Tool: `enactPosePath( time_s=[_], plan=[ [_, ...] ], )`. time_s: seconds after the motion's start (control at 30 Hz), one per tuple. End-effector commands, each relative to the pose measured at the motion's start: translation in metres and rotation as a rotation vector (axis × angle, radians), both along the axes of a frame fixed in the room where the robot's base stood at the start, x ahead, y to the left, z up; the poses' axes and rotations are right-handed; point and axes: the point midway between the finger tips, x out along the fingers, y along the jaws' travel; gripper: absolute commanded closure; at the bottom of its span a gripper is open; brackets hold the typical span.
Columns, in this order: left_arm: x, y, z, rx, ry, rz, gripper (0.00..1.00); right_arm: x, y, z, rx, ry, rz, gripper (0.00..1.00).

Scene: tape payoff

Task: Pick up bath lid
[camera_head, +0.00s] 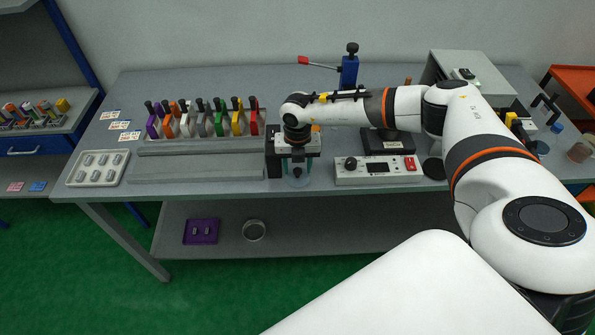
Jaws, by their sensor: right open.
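My right gripper (298,170) points down at the front edge of the grey bench, right of the row of coloured holders. It is open. No other lid can be made out clearly, and the gripper and wrist hide part of the bench there. My left gripper is not in view.
A white control box (378,171) with a display and a black unit (388,142) stand close right of the gripper. Several coloured holders (205,120) stand left, beside a pale tray (98,168). A blue post (349,72) with a red-handled lever rises behind my right arm.

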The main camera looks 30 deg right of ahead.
Motion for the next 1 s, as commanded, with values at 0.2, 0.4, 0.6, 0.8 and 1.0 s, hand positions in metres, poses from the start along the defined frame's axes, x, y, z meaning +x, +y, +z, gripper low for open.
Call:
enactPosePath(
  time_s=[0.2, 0.4, 0.6, 0.8, 1.0],
  plan=[
    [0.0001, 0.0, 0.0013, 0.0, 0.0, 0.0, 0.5, -0.0001, -0.0002, -0.0073, -0.001, -0.001, 0.0, 0.52],
    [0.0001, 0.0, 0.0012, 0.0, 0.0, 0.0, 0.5, -0.0001, -0.0001, -0.0071, 0.0, 0.0, 0.0, 0.69],
    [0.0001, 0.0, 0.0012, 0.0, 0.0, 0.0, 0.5, -0.0001, -0.0001, -0.0068, 0.001, -0.001, 0.0, 0.99],
    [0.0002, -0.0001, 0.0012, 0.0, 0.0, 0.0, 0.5, 0.0, -0.0001, -0.0066, 0.001, -0.001, 0.0, 1.0],
    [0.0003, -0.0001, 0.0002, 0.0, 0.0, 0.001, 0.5, 0.0003, -0.0001, -0.0037, 0.0, -0.001, 0.0, 1.0]
  ],
)
